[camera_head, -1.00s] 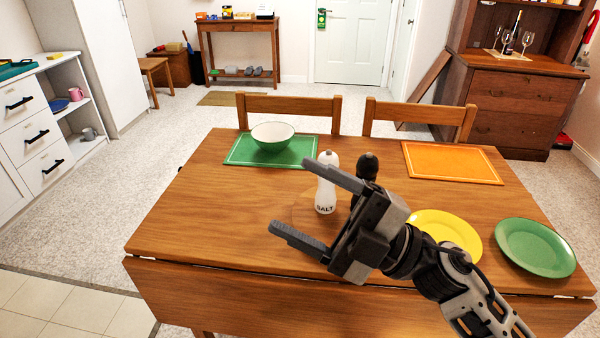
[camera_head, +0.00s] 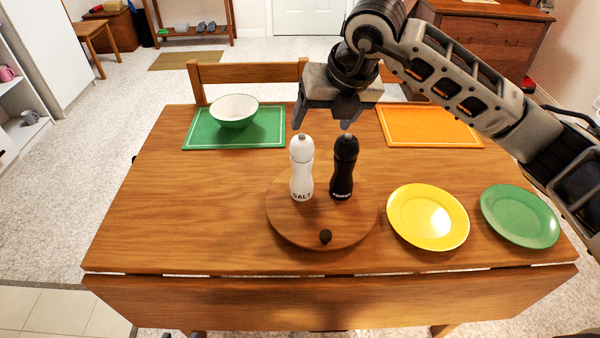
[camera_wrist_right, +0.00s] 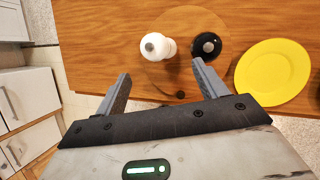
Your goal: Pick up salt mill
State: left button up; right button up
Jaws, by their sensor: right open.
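The white salt mill (camera_head: 301,168), marked SALT, stands upright on a round wooden board (camera_head: 285,222) in the middle of the table. The black pepper mill (camera_head: 344,167) stands upright just to its right. My right gripper (camera_head: 322,125) is open and empty, above and beyond the mills, with its fingers pointing down. In the right wrist view, the salt mill (camera_wrist_right: 157,48) shows ahead of the open fingers (camera_wrist_right: 160,85), apart from them, with the pepper mill (camera_wrist_right: 206,45) to its right. My left gripper is out of view.
A yellow plate (camera_head: 428,217) and a green plate (camera_head: 519,215) lie to the right. A white bowl (camera_head: 233,110) stands on a green mat (camera_head: 197,137) at the back left. An orange mat (camera_head: 430,126) lies at the back right. The table's left side (camera_head: 165,200) is clear.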

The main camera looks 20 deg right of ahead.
aim_at(306, 139)
jog(key=x, duration=0.4)
jog(key=shift+w+a+f, duration=0.1)
jog(key=shift+w+f, duration=0.05)
jog(key=shift+f, duration=0.15)
jog(key=shift+a+p+x, duration=0.15)
jog(key=shift+p+x, duration=0.3)
jog(key=shift+x, duration=0.85)
jog(key=shift+a+p+x, duration=0.15)
jog(key=shift+p+x, duration=0.25)
jog(key=shift+x, duration=0.95)
jog(key=shift+w+r, duration=0.15)
jog(key=c, duration=1.4)
jog(key=shift+r, duration=0.1)
grip_shut()
